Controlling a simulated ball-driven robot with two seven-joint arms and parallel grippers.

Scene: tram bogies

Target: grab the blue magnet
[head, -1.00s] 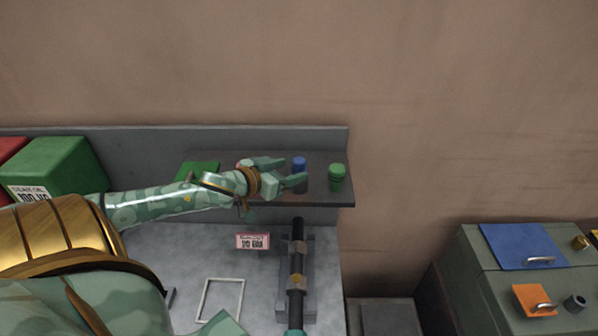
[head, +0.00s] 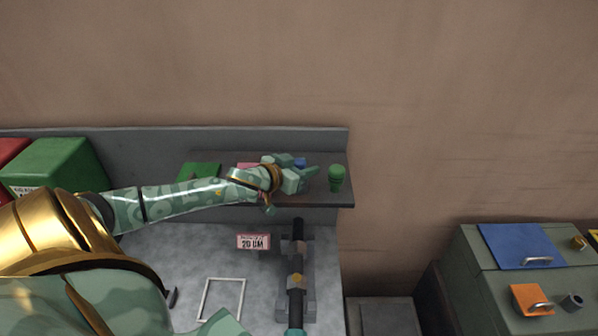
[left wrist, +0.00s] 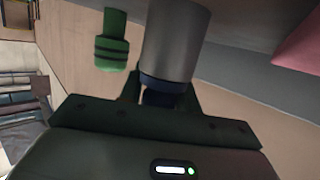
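The blue magnet (head: 300,162) stands on the grey shelf, mostly hidden behind my left gripper (head: 303,169). In the left wrist view the magnet (left wrist: 166,80) shows as a blue end on a grey cylinder. It lies between the two dark fingers of my left gripper (left wrist: 161,93), which look open around it. I cannot see whether they touch it.
A green ribbed object (head: 336,178) stands just right of the magnet; it also shows in the left wrist view (left wrist: 112,42). The shelf (head: 230,157) has a wall behind it.

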